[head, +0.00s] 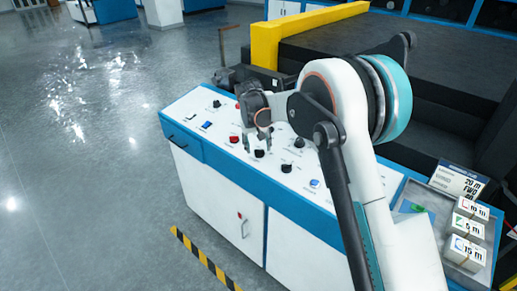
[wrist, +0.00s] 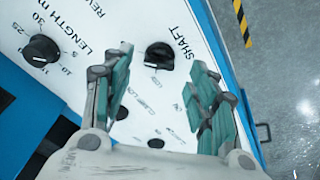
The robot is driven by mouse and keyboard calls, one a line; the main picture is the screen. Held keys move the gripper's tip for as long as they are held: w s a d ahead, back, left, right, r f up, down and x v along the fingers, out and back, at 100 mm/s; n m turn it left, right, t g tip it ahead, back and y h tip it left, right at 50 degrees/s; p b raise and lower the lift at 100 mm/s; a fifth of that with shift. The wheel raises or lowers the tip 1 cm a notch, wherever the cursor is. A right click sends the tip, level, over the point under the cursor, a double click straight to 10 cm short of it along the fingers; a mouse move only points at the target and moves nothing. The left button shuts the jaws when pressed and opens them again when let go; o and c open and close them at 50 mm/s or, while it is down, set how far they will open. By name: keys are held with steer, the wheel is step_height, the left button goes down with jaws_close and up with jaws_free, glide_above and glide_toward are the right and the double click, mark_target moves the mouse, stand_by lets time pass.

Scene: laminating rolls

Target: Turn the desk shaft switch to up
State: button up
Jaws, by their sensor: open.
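The shaft switch (wrist: 160,56) is a black round knob on a white panel with the printed word SHAFT beside it in the wrist view. Its exact pointer setting is hard to read. My gripper (wrist: 163,65) is open, with its teal-padded fingers on either side of the knob in the picture. No contact with the knob shows. In the head view my gripper (head: 258,147) points down over the desk's control panel (head: 185,108). Several dark knobs lie close around the fingertips there, and I cannot tell for sure which is the shaft switch.
A length knob (wrist: 41,48) sits left of the shaft switch in the wrist view. A red button (head: 234,138) and a blue switch (head: 207,125) are on the panel. A tray (head: 411,193) with labelled boxes stands at right. The floor left of the desk is clear.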

steer(key=v, duration=0.8)
steer(key=shift+r, duration=0.15)
steer(key=shift+r, duration=0.1)
